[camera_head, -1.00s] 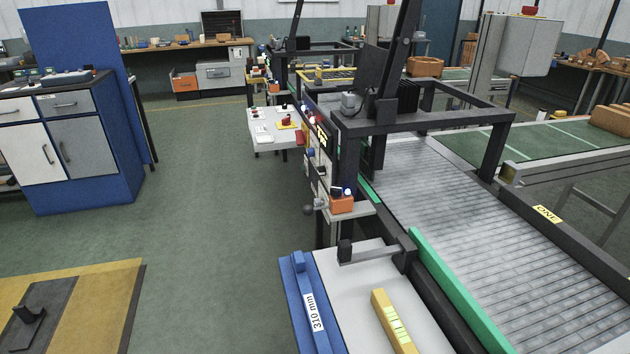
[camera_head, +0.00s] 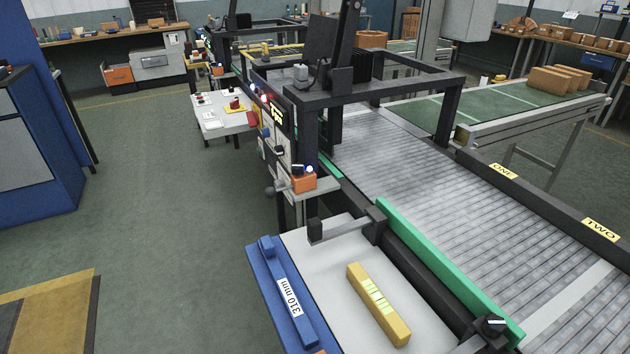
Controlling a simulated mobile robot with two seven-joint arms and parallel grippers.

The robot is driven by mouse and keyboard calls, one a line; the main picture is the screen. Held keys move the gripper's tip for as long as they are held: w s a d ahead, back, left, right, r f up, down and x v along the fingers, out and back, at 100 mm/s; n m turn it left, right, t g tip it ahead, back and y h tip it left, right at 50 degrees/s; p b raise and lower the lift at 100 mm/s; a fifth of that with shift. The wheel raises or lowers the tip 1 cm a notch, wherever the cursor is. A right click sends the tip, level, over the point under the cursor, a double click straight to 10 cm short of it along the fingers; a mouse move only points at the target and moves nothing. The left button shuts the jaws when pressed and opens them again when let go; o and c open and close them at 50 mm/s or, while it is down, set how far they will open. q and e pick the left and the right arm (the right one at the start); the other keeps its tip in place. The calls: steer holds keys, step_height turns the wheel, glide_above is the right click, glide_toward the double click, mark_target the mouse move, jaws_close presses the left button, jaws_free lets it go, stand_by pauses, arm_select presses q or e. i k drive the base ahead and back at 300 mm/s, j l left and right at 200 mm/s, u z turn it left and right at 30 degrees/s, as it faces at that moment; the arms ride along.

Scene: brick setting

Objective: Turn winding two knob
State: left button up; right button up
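A dark knob (camera_head: 493,325) with a pale mark on top sits at the near end of the green rail (camera_head: 440,262), at the lower right. I cannot tell for certain whether it is the winding two knob. A yellow label reading TWO (camera_head: 600,230) is on the dark far side rail of the roller conveyor (camera_head: 430,190). A label reading ONE (camera_head: 503,171) is farther back on that rail. Neither of my grippers shows in the head view.
A grey-white bench top holds a yellow bar (camera_head: 378,305) and a blue bar marked 310 mm (camera_head: 287,290). An orange box (camera_head: 304,183) sits by the machine frame. Open green floor (camera_head: 170,230) lies left.

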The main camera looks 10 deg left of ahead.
mark_target(278, 184)
steer(key=i+j+z, duration=0.2)
steer(key=j+z, duration=0.2)
steer(key=j, duration=0.9)
steer(key=j+z, duration=0.35)
steer(key=j, duration=0.95)
